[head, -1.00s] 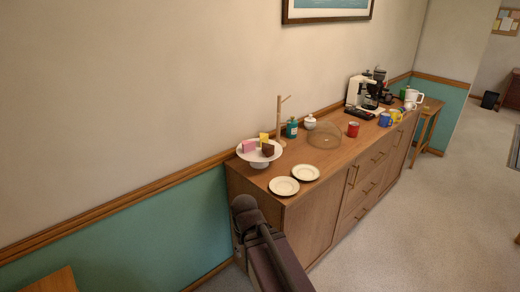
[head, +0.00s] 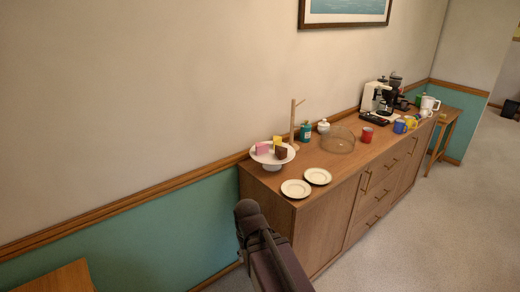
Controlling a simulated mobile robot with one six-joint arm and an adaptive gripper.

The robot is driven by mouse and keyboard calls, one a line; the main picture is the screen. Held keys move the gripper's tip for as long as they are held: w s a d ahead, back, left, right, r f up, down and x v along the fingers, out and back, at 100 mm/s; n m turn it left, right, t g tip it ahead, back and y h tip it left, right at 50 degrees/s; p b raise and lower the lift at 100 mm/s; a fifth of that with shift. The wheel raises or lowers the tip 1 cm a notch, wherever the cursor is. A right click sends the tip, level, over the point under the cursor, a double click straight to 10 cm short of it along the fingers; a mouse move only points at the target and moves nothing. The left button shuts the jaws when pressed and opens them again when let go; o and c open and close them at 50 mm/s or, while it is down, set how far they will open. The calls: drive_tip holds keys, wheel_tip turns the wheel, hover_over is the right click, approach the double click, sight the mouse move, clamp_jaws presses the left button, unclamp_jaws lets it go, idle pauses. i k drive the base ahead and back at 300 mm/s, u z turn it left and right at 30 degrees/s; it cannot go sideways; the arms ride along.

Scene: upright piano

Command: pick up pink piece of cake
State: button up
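The pink piece of cake (head: 262,149) sits on a white cake stand (head: 272,167) at the left end of the wooden sideboard. A yellow piece (head: 277,140) and a dark brown piece (head: 281,152) stand beside it on the same stand. My arm rises from the bottom of the head view, in front of the sideboard's left end and apart from the cake. I cannot make out the gripper's fingers.
Two white plates (head: 296,189) (head: 318,176) lie at the sideboard's (head: 345,170) front left. A wooden mug tree (head: 294,125), a teal bottle (head: 306,132) and a clear dome (head: 338,140) stand behind. A red mug (head: 367,134) and coffee machine (head: 377,98) are farther right. Carpet in front is clear.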

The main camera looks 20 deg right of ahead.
sight(261, 148)
drive_tip(key=u, duration=0.05)
drive_tip(key=i, duration=0.9)
drive_tip(key=z, duration=0.05)
